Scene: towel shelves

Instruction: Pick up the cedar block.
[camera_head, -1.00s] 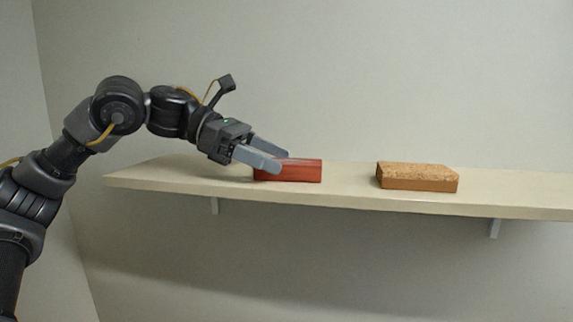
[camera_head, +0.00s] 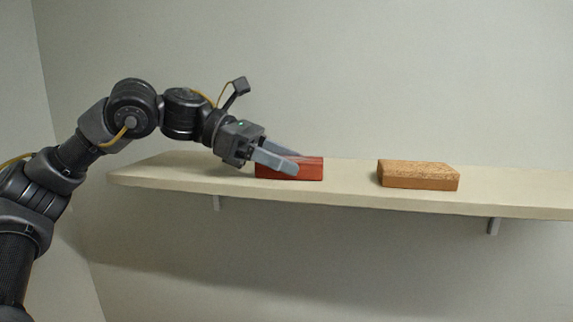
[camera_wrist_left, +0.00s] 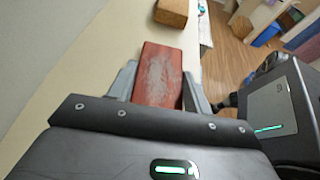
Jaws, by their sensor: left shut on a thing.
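The cedar block (camera_head: 310,170) is a reddish-brown block lying on the pale shelf (camera_head: 340,190). My left gripper (camera_head: 290,160) has come in from the left and is shut on the block, with one finger along its near side and the other behind it. In the left wrist view the red block (camera_wrist_left: 162,75) lies between the two fingers (camera_wrist_left: 158,88), and its top looks scuffed. The block appears to rest on the shelf still. My right gripper is not in view.
A cork-topped brown block (camera_head: 418,175) lies on the shelf to the right, with a clear gap between the two. It also shows at the top of the left wrist view (camera_wrist_left: 172,11). A plain wall stands behind the shelf.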

